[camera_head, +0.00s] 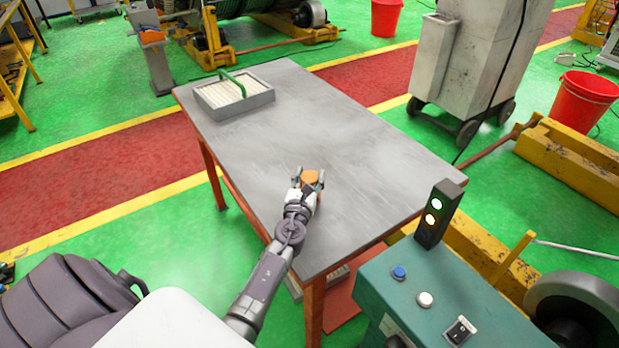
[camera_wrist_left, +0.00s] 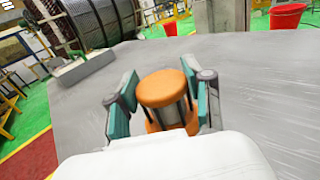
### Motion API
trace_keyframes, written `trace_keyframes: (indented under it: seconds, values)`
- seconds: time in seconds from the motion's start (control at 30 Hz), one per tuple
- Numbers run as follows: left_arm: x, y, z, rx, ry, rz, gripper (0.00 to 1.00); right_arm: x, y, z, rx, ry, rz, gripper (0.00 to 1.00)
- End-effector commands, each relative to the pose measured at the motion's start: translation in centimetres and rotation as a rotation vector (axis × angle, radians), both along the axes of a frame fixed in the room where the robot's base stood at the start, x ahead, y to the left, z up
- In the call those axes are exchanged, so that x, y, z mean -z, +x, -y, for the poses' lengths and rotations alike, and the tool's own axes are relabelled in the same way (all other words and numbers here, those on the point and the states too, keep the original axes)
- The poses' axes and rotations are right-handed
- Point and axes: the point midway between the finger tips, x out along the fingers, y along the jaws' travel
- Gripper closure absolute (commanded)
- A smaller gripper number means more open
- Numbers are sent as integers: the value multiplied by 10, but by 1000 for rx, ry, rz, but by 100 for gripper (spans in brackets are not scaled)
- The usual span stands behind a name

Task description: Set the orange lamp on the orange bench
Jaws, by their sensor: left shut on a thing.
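The orange lamp (camera_head: 311,177) has a round orange cap, a grey middle and an orange base. It is upright between the fingers of my left gripper (camera_head: 308,184). In the left wrist view the teal finger pads (camera_wrist_left: 163,107) close on both sides of the lamp (camera_wrist_left: 162,88). The orange bench (camera_head: 345,128) has a grey metal top and orange legs. The lamp is over the near part of the bench top; I cannot tell whether its base touches it. My right gripper is not in view.
A grey tray with a green handle (camera_head: 233,97) stands at the bench's far left corner. The middle and far right of the top are clear. A teal control console (camera_head: 440,292) with a signal light (camera_head: 438,214) stands near the bench's front right. A grey cabinet (camera_head: 470,60) stands behind.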

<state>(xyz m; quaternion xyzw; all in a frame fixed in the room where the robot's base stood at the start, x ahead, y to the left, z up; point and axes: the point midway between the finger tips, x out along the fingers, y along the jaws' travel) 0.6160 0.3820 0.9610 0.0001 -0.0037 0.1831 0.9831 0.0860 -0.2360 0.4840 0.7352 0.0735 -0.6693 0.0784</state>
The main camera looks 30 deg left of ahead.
Motion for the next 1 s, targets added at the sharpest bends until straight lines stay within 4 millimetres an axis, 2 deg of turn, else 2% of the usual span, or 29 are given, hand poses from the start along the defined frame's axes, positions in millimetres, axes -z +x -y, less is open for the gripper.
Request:
trace_keyframes:
  seconds: [0.07,0.1,0.23,0.63,0.77,1.0]
  values:
    - [4,0,0,0,1,1,93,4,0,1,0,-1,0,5]
    - [3,0,0,0,0,0,44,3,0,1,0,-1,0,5]
    - [3,0,0,0,0,0,24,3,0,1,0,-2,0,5]
    - [-2,-2,1,0,0,-1,24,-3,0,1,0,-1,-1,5]
    - [0,-22,9,1,-2,-2,24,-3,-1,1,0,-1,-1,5]
    - [2,-72,28,1,0,-3,24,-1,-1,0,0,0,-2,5]
